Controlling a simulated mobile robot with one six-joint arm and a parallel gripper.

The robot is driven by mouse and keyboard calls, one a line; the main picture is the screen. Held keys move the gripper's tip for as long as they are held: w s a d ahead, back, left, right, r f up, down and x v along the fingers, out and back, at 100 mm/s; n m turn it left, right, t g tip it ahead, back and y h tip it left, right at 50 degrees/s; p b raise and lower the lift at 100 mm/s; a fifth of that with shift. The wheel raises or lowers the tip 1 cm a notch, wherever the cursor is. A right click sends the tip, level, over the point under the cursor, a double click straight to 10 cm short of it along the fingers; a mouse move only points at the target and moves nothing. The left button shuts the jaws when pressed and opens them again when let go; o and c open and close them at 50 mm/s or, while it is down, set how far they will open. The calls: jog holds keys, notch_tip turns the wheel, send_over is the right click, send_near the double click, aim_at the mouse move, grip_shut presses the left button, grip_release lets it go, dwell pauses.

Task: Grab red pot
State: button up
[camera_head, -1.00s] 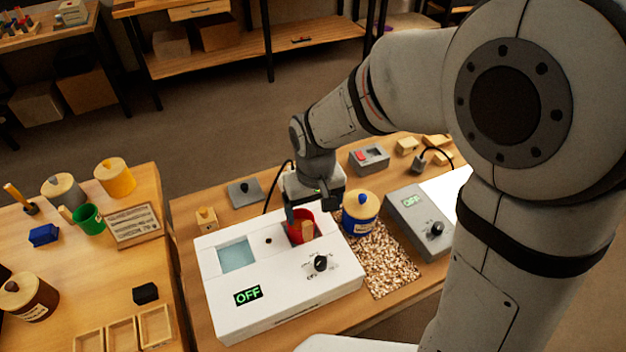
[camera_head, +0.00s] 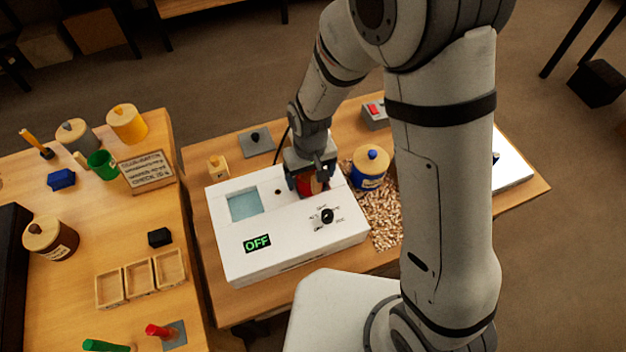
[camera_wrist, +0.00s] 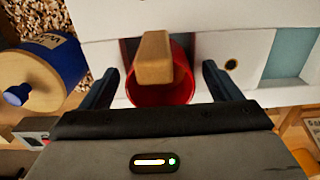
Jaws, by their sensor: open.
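The red pot (camera_head: 309,187) sits in an opening in the top of the white machine (camera_head: 288,255). In the wrist view the red pot (camera_wrist: 160,88) shows its red rim and a wooden handle (camera_wrist: 152,58) standing across its far side. My gripper (camera_head: 312,180) is directly over the pot in the head view and hides part of it. In the wrist view my gripper (camera_wrist: 160,88) is open, with one dark finger on each side of the pot and a gap visible at each side. The pot's lower part is hidden.
A blue jar with a wooden lid (camera_head: 370,168) stands close to the right of the machine, on a speckled mat (camera_head: 385,222). The machine has a blue-tinted well (camera_head: 243,206), a dial (camera_head: 326,216) and a display reading OFF (camera_head: 257,243). A green pot (camera_head: 101,164) stands on the left table.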

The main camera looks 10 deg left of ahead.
jog(key=c, duration=1.2)
